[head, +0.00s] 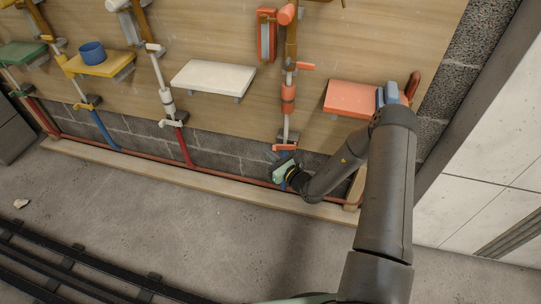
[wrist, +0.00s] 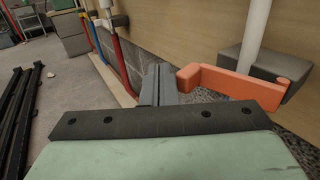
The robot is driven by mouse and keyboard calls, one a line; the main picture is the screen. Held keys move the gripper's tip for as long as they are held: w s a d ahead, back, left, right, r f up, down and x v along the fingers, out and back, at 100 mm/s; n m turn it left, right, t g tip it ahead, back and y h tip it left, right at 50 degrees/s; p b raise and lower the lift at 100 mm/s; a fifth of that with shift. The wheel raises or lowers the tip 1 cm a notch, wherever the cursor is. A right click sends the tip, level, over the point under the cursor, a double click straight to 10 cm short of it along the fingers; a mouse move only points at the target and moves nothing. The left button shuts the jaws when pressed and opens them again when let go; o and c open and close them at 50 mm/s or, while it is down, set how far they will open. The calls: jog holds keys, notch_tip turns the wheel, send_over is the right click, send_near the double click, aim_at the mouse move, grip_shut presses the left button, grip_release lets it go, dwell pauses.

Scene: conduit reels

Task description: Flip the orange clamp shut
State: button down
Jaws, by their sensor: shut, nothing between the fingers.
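The orange clamp (head: 285,147) sits low on the wall, at the bottom of a white pipe in the orange column. In the wrist view the orange clamp (wrist: 232,86) is a flat bar with an upturned end at the left. Its right end meets a grey block (wrist: 272,66) around the white pipe. The bar stands out to the left of the block. My gripper (head: 286,157) is just below the clamp in the head view. In the wrist view my gripper's fingers (wrist: 158,80) are together and empty, just left of the upturned end; I cannot tell whether they touch it.
An orange shelf (head: 352,100) is to the right and a white shelf (head: 213,77) to the left. A red conduit (head: 150,157) runs along the wall's foot above a wooden ledge (head: 165,173). Dark rails (head: 80,275) lie on the floor at lower left. The floor between is mostly clear.

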jog(key=s+a+p, duration=0.1)
jog(key=s+p, duration=0.3)
jog(key=s, duration=1)
jog(key=shift+a, duration=0.3)
